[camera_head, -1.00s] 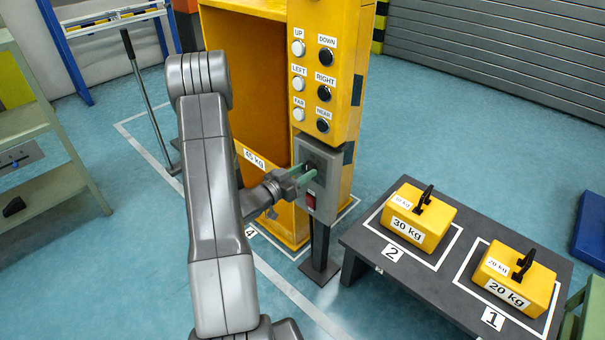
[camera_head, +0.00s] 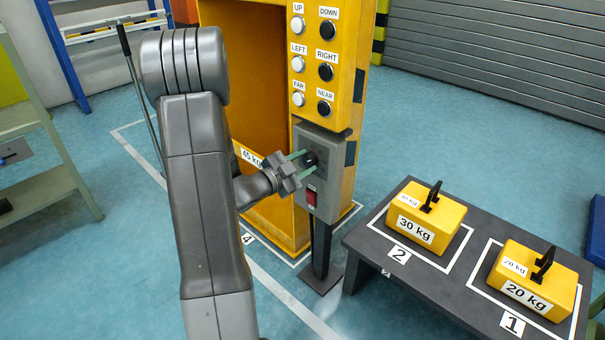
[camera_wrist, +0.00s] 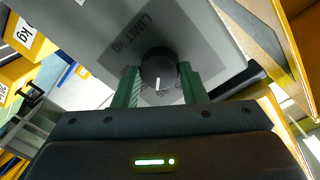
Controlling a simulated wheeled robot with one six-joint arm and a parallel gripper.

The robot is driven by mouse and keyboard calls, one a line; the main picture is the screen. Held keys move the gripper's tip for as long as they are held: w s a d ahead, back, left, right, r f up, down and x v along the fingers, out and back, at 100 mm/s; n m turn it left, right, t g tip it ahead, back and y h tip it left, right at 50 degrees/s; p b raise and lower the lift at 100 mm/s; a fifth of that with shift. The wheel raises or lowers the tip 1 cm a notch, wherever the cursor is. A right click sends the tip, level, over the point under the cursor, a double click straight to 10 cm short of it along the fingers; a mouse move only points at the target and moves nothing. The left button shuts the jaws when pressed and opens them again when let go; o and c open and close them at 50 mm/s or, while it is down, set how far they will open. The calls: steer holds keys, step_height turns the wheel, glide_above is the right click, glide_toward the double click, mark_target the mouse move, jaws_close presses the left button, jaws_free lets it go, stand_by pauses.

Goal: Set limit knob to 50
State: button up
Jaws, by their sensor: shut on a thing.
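The limit knob (camera_head: 310,159) is a round black knob on the front of a grey control box (camera_head: 323,184). In the wrist view the knob (camera_wrist: 158,68) shows a white pointer mark towards the bottom of the picture. In the wrist view my gripper (camera_wrist: 159,82) is shut on the knob.
A red switch (camera_head: 311,197) sits below the knob. A yellow pillar with several labelled buttons (camera_head: 326,72) rises above the box. A dark table (camera_head: 384,266) at right holds a 30 kg weight (camera_head: 444,212) and a 20 kg weight (camera_head: 561,290).

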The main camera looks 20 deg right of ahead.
steer(key=m+b, duration=0.3)
steer(key=shift+f, duration=0.2)
steer(key=shift+s+r+m+b, duration=0.1)
steer(key=shift+m+b, duration=1.1)
steer(key=shift+b, duration=0.1)
steer(key=shift+r, duration=0.1)
steer(key=o, duration=1)
steer(key=p+v, duration=0.3)
steer(key=v, duration=1)
steer(key=shift+s+a, duration=0.3)
steer(key=shift+r, duration=0.15)
